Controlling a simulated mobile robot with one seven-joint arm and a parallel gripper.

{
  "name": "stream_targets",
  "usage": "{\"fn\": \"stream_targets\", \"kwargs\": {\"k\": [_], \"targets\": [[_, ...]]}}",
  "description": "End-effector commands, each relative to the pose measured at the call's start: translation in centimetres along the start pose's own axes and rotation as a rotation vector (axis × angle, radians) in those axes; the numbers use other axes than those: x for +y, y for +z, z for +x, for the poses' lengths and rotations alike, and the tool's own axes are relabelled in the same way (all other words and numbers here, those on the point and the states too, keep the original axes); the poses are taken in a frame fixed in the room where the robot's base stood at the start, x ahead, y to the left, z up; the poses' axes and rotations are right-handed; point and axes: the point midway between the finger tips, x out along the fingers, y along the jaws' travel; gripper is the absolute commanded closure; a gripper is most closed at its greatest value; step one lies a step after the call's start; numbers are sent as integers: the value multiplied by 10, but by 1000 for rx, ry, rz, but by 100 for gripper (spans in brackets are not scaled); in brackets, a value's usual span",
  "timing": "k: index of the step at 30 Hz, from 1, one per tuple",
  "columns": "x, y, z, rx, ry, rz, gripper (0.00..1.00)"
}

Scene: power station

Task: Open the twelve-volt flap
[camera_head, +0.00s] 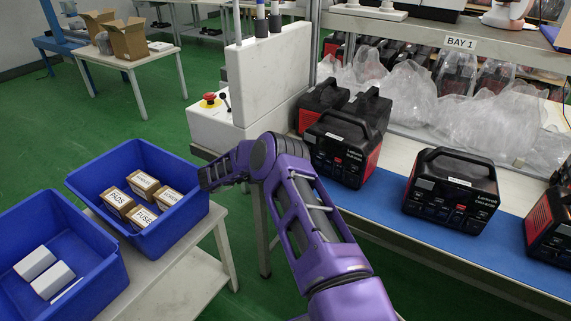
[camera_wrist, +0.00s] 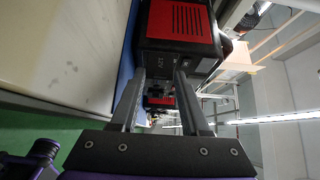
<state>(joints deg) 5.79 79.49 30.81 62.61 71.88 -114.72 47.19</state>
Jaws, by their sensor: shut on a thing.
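My gripper (camera_wrist: 160,80) shows in the wrist view, its two fingers a small gap apart and their tips at the lower edge of a black power station with a red vented panel (camera_wrist: 178,22). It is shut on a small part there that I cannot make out. The twelve-volt flap cannot be told apart. In the head view my purple arm bends in front of the left power stations, and I cannot make out the fingers. The nearest left power station (camera_head: 335,160) stands upright, partly behind my arm. Another power station (camera_head: 450,190) stands to its right.
A blue bin with labelled boxes (camera_head: 85,178) and a blue bin with white boxes (camera_head: 98,262) stand on a low table at left. A white block with a red stop button (camera_head: 209,98) stands behind my arm. Clear plastic bags (camera_head: 410,90) lie behind the power stations.

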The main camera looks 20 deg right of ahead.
Motion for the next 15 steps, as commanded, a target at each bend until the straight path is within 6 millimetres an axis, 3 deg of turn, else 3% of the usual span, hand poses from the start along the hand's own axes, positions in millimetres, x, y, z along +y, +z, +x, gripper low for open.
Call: {"fn": "stream_targets", "kwargs": {"k": [9,10,15], "targets": [[-1,0,1,1,-2,1,100],[-1,0,1,1,-2,1,50],[0,0,1,1,-1,1,48]]}}
